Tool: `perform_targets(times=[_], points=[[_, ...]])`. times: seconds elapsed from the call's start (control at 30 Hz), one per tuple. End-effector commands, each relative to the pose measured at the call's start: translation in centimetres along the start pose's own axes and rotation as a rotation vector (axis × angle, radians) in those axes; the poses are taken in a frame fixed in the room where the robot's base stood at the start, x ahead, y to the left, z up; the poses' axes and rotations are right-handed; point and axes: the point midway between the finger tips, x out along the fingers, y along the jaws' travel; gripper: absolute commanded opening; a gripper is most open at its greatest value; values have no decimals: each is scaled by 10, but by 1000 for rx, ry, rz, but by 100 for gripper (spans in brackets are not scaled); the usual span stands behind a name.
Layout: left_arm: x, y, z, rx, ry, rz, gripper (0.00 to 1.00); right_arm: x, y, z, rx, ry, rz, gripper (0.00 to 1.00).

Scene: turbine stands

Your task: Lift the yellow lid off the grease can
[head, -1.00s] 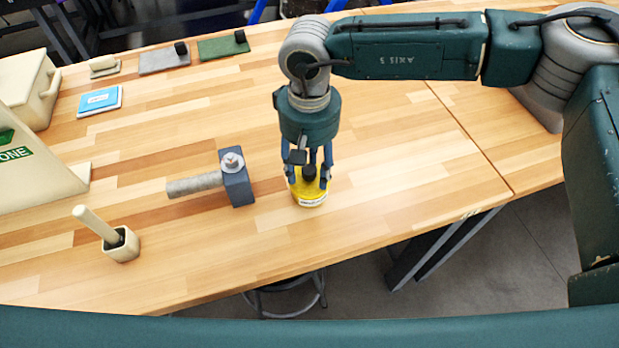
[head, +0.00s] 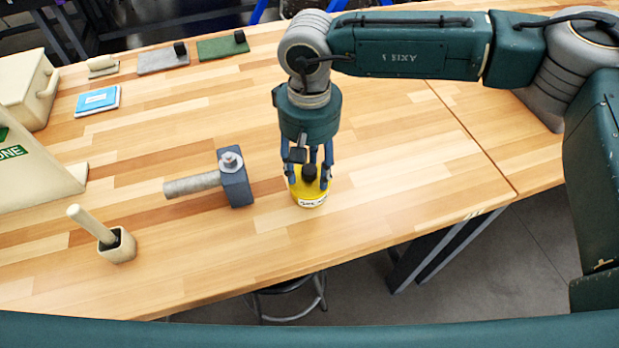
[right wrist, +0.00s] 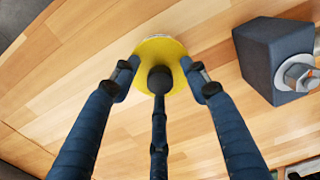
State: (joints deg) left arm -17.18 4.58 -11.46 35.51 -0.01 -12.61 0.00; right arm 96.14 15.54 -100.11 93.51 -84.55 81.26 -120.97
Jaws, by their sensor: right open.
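The grease can (head: 312,203) stands upright on the wooden table near its front edge, with a pale label band. Its yellow lid (head: 297,186) is on top and has a black knob (head: 309,172). In the right wrist view the yellow lid (right wrist: 178,48) lies straight ahead, with the black knob (right wrist: 160,79) near its middle. My right gripper (head: 312,180) points down over the lid. Its blue fingers are spread around the knob and open (right wrist: 160,75); whether any finger touches the lid I cannot tell. My left gripper is not in view.
A grey block with a bolt and round bar (head: 236,177) lies left of the can. A cream pot with a stick (head: 117,246) stands at front left. A blue booklet (head: 98,101) and pads lie at the back left. The table right of the can is clear.

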Motion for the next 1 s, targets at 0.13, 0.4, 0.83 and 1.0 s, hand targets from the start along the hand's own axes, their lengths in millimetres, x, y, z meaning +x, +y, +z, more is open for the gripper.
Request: perform_targets(times=[0.13,0.4,0.83,1.0], points=[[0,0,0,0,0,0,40,0,0,0,0,0,0,25],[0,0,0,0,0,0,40,0,0,0,0,1,0,0],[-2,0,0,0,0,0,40,-8,0,0,0,1,-1,0],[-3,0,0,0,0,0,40,-12,0,0,0,1,-1,0]])
